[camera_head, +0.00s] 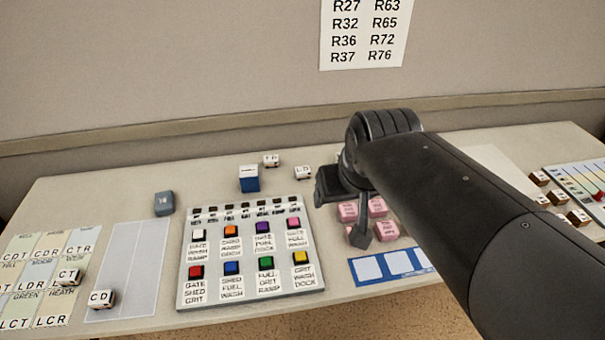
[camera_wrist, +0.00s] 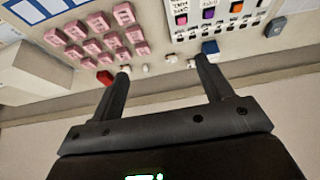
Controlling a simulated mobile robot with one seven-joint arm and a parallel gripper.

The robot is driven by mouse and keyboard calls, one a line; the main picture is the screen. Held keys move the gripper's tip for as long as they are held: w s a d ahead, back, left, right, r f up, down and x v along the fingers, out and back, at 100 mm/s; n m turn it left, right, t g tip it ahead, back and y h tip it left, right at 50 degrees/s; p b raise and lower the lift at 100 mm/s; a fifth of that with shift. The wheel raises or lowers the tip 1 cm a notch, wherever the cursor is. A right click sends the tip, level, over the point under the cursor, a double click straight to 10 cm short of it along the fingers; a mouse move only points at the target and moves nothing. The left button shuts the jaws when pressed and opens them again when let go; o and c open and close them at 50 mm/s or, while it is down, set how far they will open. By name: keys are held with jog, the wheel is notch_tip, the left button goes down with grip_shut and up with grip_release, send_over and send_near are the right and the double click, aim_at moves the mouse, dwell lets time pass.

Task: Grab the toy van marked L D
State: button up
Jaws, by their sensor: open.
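Small white toy vans with dark letters stand on the desk. In the head view one van (camera_head: 303,172), just left of my gripper (camera_head: 342,212), seems to read L D, though the letters are tiny. Another van (camera_head: 271,160) stands behind the blue box, its marking unclear. In the wrist view my gripper (camera_wrist: 158,68) is open, with nothing held between its fingers. A small white van (camera_wrist: 171,58) shows beyond and between the fingertips, probably the same one; its letters cannot be read there. My arm hides part of the desk.
A blue box (camera_head: 249,180) stands near the vans. Pink blocks (camera_head: 385,230) lie below my gripper. A panel with coloured buttons (camera_head: 248,286) fills the middle. Vans marked C T (camera_head: 68,277) and C D (camera_head: 102,298) are at the left. The wall is close behind the desk.

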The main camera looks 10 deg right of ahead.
jog(key=w, duration=1.2)
send_over(303, 169)
jog(key=s, duration=0.2)
jog(key=shift+n+g, duration=0.4)
notch_tip(303, 169, down, 24)
jog(key=shift+s+d+r, duration=0.1)
jog(key=shift+d, duration=0.05)
jog(key=x, duration=0.5)
jog(key=shift+s+a, duration=0.25)
jog(key=shift+c, duration=0.5)
jog(key=c, duration=1)
